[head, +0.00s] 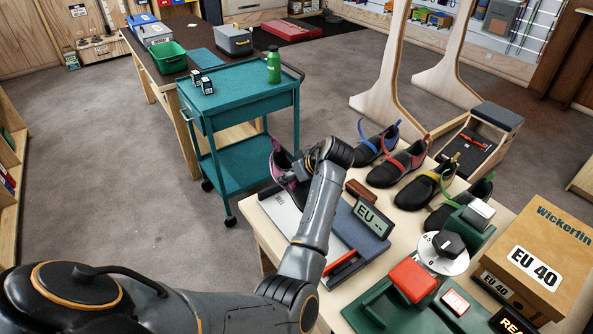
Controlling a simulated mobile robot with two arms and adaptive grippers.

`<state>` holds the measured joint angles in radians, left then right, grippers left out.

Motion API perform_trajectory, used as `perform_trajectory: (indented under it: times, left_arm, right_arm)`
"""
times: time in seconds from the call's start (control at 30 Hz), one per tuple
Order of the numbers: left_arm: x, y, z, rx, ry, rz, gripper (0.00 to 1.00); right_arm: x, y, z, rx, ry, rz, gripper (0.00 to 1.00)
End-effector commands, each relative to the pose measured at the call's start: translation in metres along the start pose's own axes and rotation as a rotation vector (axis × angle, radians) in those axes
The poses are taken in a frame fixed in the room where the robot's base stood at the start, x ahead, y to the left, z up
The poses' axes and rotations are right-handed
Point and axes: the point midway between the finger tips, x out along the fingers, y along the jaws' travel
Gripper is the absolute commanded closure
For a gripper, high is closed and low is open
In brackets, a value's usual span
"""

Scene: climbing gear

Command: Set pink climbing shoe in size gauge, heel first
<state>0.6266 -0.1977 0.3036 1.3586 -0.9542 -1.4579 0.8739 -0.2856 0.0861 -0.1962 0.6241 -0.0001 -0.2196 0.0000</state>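The pink climbing shoe (277,160), dark with pink trim, is at the far left end of the display table, tilted steeply. My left gripper (303,169) is at its right side and appears shut on it; the fingers and part of the shoe are hidden behind my wrist. My forearm covers part of the gauge. Whether the shoe touches the plate cannot be told. My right gripper is not in view.
Several other shoes, such as a red-strapped one (397,166), stand along the table's far side. A cardboard box (558,225) marked EU 40, a dial (443,252) and a red-topped block (412,281) crowd the right. A teal cart (245,92) stands behind.

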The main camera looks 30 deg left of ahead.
Motion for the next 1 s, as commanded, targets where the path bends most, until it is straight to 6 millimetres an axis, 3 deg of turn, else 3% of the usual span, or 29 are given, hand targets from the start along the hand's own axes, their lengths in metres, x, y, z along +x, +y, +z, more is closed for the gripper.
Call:
perform_trajectory:
  times: [0.33,0.67,1.0]
  left_arm:
    - [0.02,0.0,0.018,0.0,0.003,0.002,0.81]
    - [0.045,0.001,0.04,0.0,0.004,0.003,0.81]
    - [0.068,0.002,0.062,0.002,0.004,0.003,0.81]
  right_arm:
    - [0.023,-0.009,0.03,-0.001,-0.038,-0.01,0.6]
    - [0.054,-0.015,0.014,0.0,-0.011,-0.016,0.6]
    - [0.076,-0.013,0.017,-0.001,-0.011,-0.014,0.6]
